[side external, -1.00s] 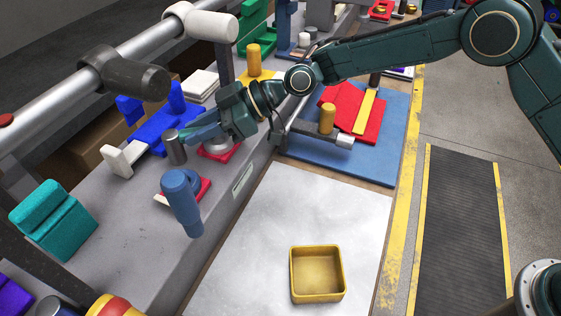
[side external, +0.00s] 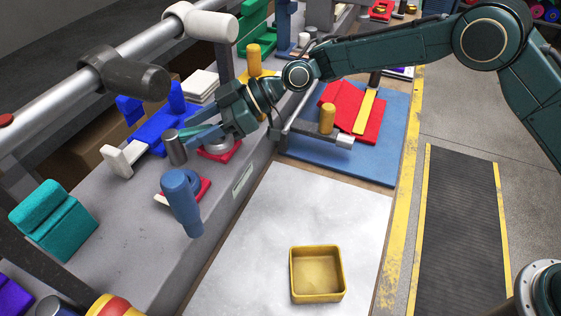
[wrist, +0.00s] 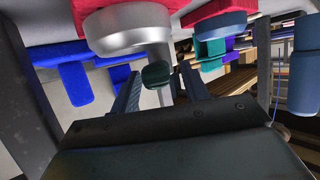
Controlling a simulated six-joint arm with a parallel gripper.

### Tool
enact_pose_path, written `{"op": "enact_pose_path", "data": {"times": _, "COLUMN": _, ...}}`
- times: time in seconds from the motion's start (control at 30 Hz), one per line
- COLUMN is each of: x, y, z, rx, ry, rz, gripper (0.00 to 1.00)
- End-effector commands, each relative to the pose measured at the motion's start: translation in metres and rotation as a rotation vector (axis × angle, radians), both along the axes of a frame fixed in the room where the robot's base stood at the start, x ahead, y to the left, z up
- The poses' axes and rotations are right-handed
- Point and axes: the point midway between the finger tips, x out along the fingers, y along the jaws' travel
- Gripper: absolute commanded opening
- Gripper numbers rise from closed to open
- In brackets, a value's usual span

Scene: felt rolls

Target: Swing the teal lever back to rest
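A teal lever (side external: 188,132) shows partly beside a grey metal cylinder (side external: 174,147) on the grey bench. My gripper (side external: 192,131) is at the lever, with its two fingers spread apart. In the wrist view, a dark teal round end (wrist: 156,74) sits between the fingertips of my gripper (wrist: 161,72). Gaps show between it and both fingers, so it does not look gripped. Most of the lever's length is hidden or foreshortened.
A red block with a grey round top (side external: 220,150) is just below my gripper. A blue roller post (side external: 182,200) stands nearer the camera. A blue fixture (side external: 160,132) lies left behind. A yellow tray (side external: 317,295) sits on the clear pale sheet (side external: 270,230).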

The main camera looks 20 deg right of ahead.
Motion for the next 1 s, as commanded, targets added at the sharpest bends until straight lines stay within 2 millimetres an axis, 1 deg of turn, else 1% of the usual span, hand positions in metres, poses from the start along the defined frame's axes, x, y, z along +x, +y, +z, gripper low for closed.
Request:
{"op": "enact_pose_path", "data": {"times": 0.27, "x": 0.0, "y": -0.004, "z": 0.002, "rx": 0.0, "ry": 0.0, "rz": -0.001, "gripper": 0.45}}
{"op": "enact_pose_path", "data": {"times": 0.47, "x": -0.001, "y": -0.019, "z": 0.008, "rx": 0.0, "ry": 0.001, "rz": -0.001, "gripper": 0.45}}
{"op": "enact_pose_path", "data": {"times": 0.67, "x": -0.004, "y": -0.046, "z": 0.02, "rx": 0.0, "ry": 0.001, "rz": -0.004, "gripper": 0.45}}
{"op": "enact_pose_path", "data": {"times": 1.0, "x": -0.01, "y": -0.099, "z": 0.042, "rx": 0.0, "ry": -0.001, "rz": -0.004, "gripper": 0.45}}
